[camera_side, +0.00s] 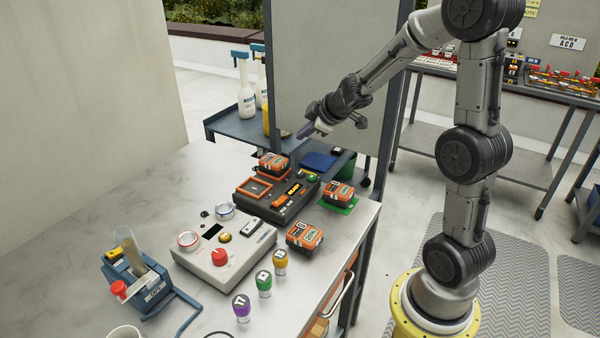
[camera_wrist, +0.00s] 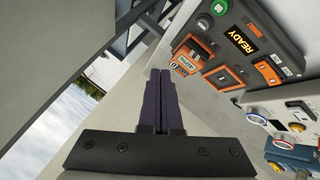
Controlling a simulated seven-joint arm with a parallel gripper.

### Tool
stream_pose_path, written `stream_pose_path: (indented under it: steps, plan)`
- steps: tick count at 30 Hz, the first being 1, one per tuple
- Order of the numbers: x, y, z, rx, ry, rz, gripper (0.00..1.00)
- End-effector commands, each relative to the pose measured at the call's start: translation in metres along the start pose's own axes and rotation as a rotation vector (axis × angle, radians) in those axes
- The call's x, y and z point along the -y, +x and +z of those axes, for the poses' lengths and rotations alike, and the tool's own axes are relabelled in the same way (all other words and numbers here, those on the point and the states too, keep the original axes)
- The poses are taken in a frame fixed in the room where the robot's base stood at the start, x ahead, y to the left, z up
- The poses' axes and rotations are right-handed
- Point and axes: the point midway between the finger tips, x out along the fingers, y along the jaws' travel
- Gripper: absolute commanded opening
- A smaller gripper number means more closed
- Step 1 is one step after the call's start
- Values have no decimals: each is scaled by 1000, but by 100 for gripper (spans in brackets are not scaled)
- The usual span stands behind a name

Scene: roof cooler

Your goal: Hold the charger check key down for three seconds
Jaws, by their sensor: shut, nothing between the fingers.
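The charger (camera_side: 250,208) is a dark box on the white table. It also shows at the upper right in the wrist view (camera_wrist: 265,14), where its lit display (camera_wrist: 241,40) reads READY. It has a round green button (camera_side: 311,178), also in the wrist view (camera_wrist: 219,7), and small orange and white parts near the display. I cannot tell which is the check key. My gripper (camera_side: 305,131) is shut and empty, held in the air above and behind the charger, apart from it. Its dark fingers (camera_wrist: 162,76) lie together in the wrist view.
One orange battery (camera_side: 273,164) sits at the charger's back end, beside an empty orange bay (camera_side: 254,188). Other batteries stand on a green mat (camera_side: 345,209) and at the table edge (camera_side: 304,237). A grey console (camera_side: 213,258) is in front. A tall panel (camera_side: 330,80) stands behind my gripper.

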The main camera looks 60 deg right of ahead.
Motion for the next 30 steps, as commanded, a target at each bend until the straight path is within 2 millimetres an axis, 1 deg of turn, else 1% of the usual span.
stream_pose_path:
  steps: [14,26,30]
  plan:
    - [3,2,1,-2,1,-3,0]
    - [11,14,10,-1,2,0,0]
    - [17,22,16,-2,3,-2,0]
